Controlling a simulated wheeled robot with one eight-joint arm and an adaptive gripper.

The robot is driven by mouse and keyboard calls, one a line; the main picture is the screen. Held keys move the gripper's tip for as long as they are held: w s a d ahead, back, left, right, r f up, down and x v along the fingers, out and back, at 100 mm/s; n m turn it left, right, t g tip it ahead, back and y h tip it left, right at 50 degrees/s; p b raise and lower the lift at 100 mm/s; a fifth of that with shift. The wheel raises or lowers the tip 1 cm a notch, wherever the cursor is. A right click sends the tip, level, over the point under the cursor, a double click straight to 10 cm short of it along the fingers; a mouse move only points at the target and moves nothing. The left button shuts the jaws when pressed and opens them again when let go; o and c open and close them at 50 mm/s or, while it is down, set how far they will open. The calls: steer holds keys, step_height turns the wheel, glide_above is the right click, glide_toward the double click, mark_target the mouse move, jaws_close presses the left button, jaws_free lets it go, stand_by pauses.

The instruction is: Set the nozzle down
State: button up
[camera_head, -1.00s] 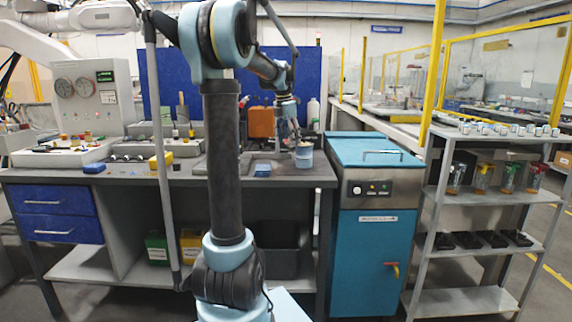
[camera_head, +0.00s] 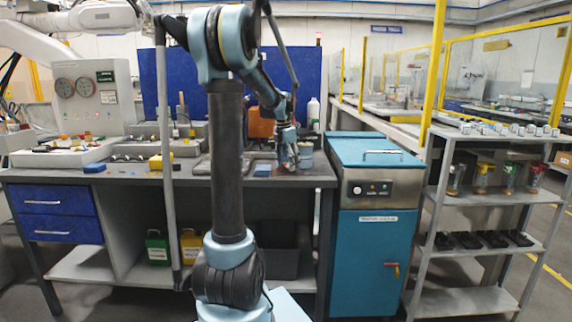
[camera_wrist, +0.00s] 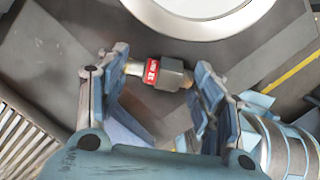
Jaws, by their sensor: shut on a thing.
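The nozzle (camera_wrist: 172,75) lies crosswise between the fingers of my gripper (camera_wrist: 160,82) in the wrist view. It has a dark grey hex body, a red band with white marking and metal ends. My gripper is shut on it, with a finger at each end. In the head view my gripper (camera_head: 287,168) is low over the right part of the grey workbench (camera_head: 225,179). The nozzle is too small to make out there, and I cannot tell whether it touches the bench.
A white-rimmed round thing (camera_wrist: 200,30) is just beyond the nozzle. A blue-grey can (camera_head: 306,158) stands close right of my gripper, and a small blue block (camera_head: 263,170) lies to its left. The teal cabinet (camera_head: 376,153) stands right of the bench.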

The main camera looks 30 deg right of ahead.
steer(key=shift+f, duration=0.1)
steer(key=o, duration=0.9)
